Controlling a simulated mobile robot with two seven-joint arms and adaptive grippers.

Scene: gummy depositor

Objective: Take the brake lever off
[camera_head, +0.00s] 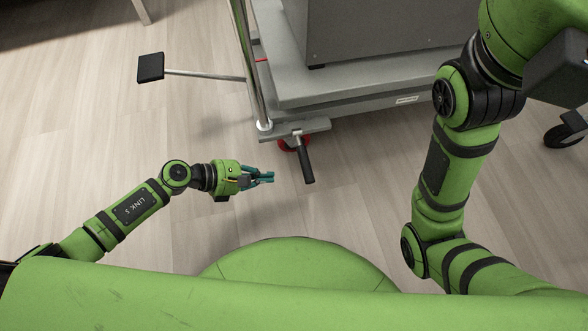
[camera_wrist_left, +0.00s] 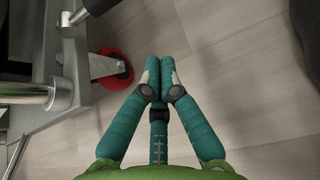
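The brake lever (camera_head: 305,160) is a short bar with a black grip, hanging from the near corner of the grey cart beside a red caster wheel (camera_head: 289,146). Its black grip (camera_wrist_left: 98,5) also shows, cut off, at the top left of the left wrist view. My left gripper (camera_head: 269,178) is to the left of and slightly below the lever in the head view, apart from it. Its teal fingers (camera_wrist_left: 158,66) are together with nothing between them, over bare floor. My right arm shows at the right, but its gripper is out of view.
The grey cart (camera_head: 360,85) carries a dark grey box (camera_head: 385,30) and has a chrome post (camera_head: 248,70) near the lever. A rod with a black pad (camera_head: 150,67) sticks out left. The wooden floor around my left gripper is clear.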

